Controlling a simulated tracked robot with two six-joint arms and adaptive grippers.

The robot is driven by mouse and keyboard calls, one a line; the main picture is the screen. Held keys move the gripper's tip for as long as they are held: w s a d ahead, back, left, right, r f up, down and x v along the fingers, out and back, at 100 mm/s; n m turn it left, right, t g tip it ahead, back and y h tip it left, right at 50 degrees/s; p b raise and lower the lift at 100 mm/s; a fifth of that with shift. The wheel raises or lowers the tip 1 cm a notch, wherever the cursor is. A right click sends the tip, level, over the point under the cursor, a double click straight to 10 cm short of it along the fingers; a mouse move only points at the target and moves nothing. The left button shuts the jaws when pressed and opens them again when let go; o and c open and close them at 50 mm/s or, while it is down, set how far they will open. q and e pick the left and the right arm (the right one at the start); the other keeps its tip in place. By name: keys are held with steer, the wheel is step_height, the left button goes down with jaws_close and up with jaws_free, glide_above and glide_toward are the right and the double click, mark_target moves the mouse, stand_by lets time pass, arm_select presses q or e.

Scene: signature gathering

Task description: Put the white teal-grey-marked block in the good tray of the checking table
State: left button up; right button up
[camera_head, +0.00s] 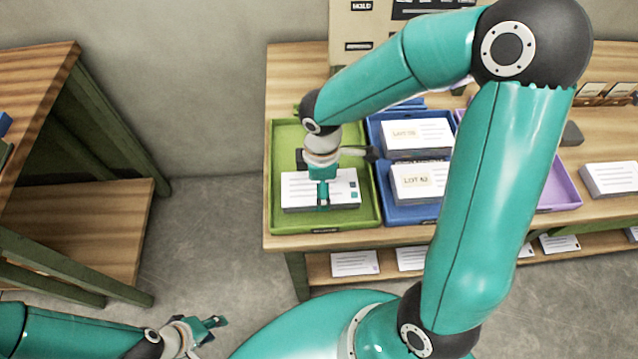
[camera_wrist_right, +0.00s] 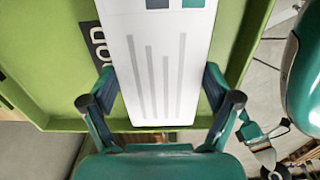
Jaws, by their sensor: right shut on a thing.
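The white block (camera_head: 341,188) has grey lines and teal and dark grey squares on its top. It is in the green tray (camera_head: 281,140) at the left end of the checking table, apparently at or near the floor; any small gap cannot be told. My right gripper (camera_head: 323,196) is shut on it from above. In the right wrist view the block (camera_wrist_right: 160,75) is between the two fingers, above the green tray (camera_wrist_right: 60,60) with part of a dark label showing. My left gripper (camera_head: 212,333) is open and empty at the lower left, away from the table.
A blue tray (camera_head: 376,170) right of the green one holds white blocks with lot labels. A purple tray (camera_head: 566,190) is partly behind my right arm. Another white block (camera_head: 612,178) lies at the table's right. A wooden stand (camera_head: 80,220) is at the left, with open floor between.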

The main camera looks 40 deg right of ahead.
steer(key=shift+f, duration=0.15)
steer(key=o, duration=1.1)
steer(key=shift+r, duration=0.2)
step_height(320, 180, up, 12)
steer(key=shift+p, duration=0.55)
